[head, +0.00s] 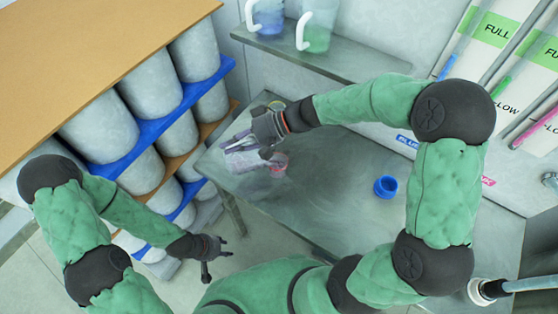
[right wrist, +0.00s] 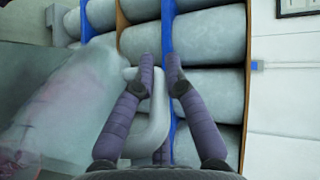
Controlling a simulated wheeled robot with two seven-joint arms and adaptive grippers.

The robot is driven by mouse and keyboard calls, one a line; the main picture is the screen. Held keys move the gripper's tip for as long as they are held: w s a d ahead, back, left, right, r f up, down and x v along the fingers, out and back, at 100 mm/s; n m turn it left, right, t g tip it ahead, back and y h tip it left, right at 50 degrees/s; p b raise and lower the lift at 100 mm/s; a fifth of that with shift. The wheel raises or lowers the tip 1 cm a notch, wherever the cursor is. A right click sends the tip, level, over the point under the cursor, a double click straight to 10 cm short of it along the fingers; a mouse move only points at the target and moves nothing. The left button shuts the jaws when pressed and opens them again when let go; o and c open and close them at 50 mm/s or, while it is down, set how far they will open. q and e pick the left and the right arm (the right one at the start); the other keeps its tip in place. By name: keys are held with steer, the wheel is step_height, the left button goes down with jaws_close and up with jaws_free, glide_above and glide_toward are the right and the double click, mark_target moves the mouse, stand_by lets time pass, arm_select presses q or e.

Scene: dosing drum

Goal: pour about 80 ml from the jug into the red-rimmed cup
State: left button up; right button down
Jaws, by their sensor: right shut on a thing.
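My right gripper (head: 248,146) is shut on the white handle of a clear jug (head: 243,162) at the left end of the steel table. In the right wrist view the handle (right wrist: 150,128) sits between the fingers, and the jug body (right wrist: 65,105) shows at the left with a pinkish tint low in it. The jug looks tilted towards the red-rimmed cup (head: 279,164), which is close beside it and partly hidden. I cannot tell whether liquid is flowing or how full the cup is. My left gripper (head: 218,257) is open and empty, off the table's front left.
A blue cup (head: 385,187) stands on the table (head: 335,205) to the right. A shelf behind holds a blue-filled jug (head: 268,17) and a green-filled jug (head: 317,28). A rack of grey drums (head: 128,155) is at the left. The table's middle is clear.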

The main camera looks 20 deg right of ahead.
stand_by(0.4)
steer(key=shift+s+d+r+b, duration=0.2)
steer(key=shift+d+b, duration=0.15)
steer(key=shift+b, duration=0.15)
stand_by(0.8)
